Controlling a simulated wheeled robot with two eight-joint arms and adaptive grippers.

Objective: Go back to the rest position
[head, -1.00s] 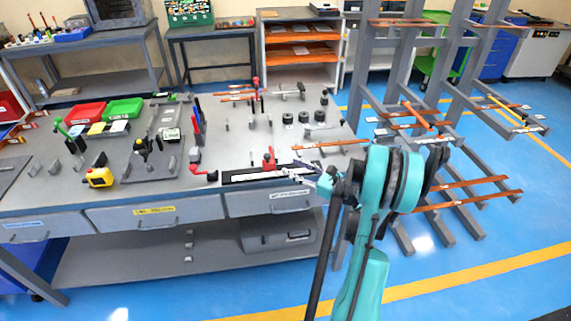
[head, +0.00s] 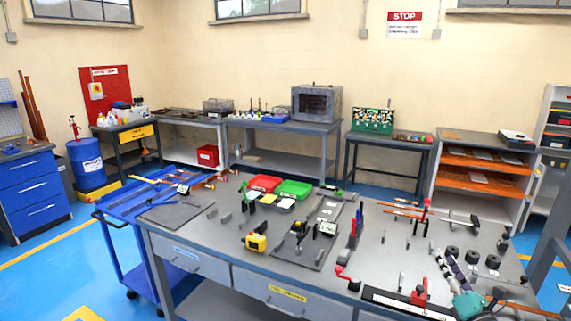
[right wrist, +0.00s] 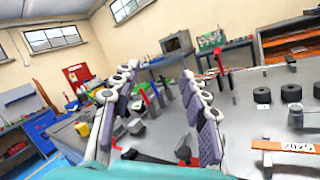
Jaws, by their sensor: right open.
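My right gripper (head: 452,268) shows at the lower right of the head view, over the right part of the grey workbench (head: 240,285). In the right wrist view its two long padded fingers (right wrist: 160,82) are spread apart with nothing held between them. The bench with its tools shows beyond and between the fingers. A red-handled clamp (head: 419,294) stands close to the left of the gripper in the head view; I cannot tell whether they touch. My left gripper is not in view.
The bench holds red (head: 265,183) and green (head: 293,189) trays, a yellow device (head: 256,242) and several black cylinders (head: 473,257). A blue cart (head: 125,225) stands at its left.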

